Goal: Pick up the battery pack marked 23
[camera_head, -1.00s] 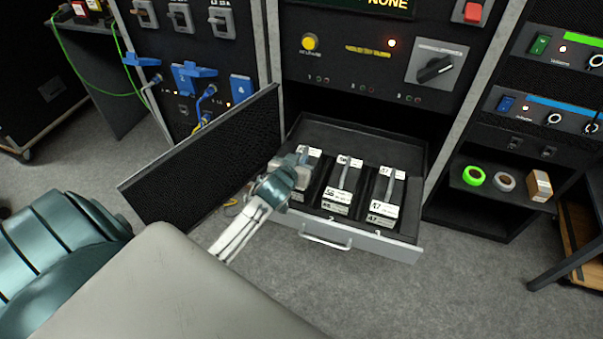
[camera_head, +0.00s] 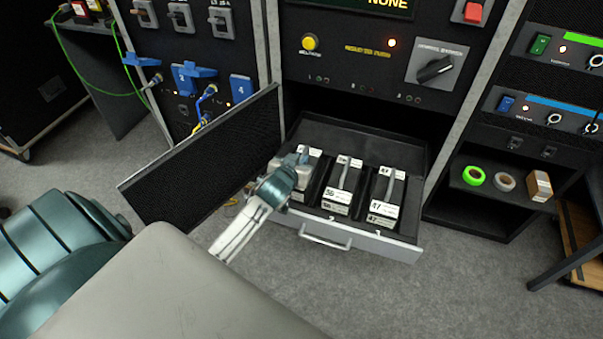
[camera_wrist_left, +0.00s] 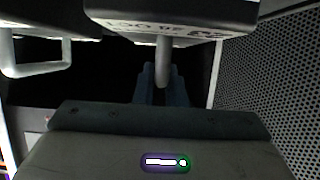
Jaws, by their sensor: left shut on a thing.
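My left gripper (camera_head: 302,159) is over the left slot of the open drawer (camera_head: 376,245). It is shut on the grey handle of the battery pack (camera_head: 315,153) there; in the wrist view the handle (camera_wrist_left: 162,62) runs down between the fingers (camera_wrist_left: 152,84). This pack is dark with white labels and sits in the drawer, partly hidden by my gripper. Its number cannot be read. The middle pack (camera_head: 341,187) seems marked 56 and the right pack (camera_head: 385,198) is marked 47. My right gripper is not in view.
A perforated door panel (camera_head: 205,160) stands open close to the left of the drawer and my gripper. The cabinet front with a yellow button (camera_head: 309,42) and a rotary switch (camera_head: 436,68) rises above. Tape rolls (camera_head: 474,176) lie on a right shelf. Floor in front is clear.

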